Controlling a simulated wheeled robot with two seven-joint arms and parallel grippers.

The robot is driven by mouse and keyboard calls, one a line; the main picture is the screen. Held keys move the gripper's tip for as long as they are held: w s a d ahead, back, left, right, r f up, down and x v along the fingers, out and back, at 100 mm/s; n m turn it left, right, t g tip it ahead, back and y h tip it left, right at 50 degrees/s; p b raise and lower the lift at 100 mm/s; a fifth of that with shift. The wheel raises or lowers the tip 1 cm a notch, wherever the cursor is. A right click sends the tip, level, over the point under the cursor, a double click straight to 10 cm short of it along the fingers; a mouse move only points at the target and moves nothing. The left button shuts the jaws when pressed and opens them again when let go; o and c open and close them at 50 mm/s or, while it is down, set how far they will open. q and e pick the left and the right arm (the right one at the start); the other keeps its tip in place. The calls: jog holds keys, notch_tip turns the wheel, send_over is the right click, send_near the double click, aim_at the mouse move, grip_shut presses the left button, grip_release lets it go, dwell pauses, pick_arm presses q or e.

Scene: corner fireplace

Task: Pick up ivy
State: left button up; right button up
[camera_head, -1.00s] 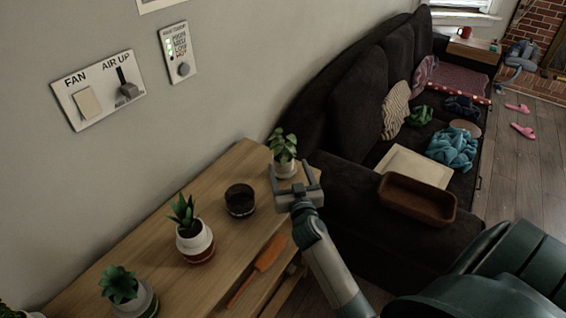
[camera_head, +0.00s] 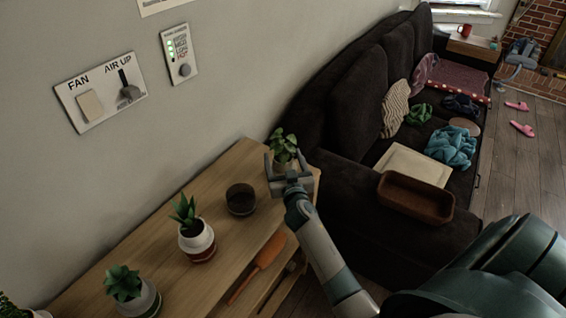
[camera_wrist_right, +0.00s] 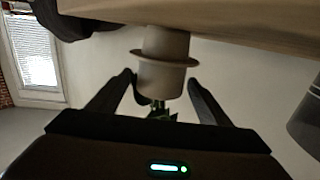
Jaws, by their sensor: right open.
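The ivy (camera_head: 283,148) is a small leafy green plant in a pale pot at the far end of the wooden table. My right gripper (camera_head: 289,166) is open right at this plant, its jaws in front of the pot in the head view. In the right wrist view, which looks upside down, the pale pot (camera_wrist_right: 163,76) stands between the two open fingers of the right gripper (camera_wrist_right: 160,86), with a gap on each side. Its leaves (camera_wrist_right: 158,108) show partly, the rest hidden behind the gripper body. My left gripper is not in view.
An orange-handled tool (camera_head: 262,262) lies near the front. A dark sofa (camera_head: 345,110) with a brown tray (camera_head: 415,198) is beyond.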

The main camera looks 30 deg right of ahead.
jog(key=shift+w+d, duration=0.1)
jog(key=shift+w, duration=0.1)
dwell(0.3)
jog(key=c, duration=0.8)
jog(key=shift+c, duration=0.2)
jog(key=shift+r, duration=0.1)
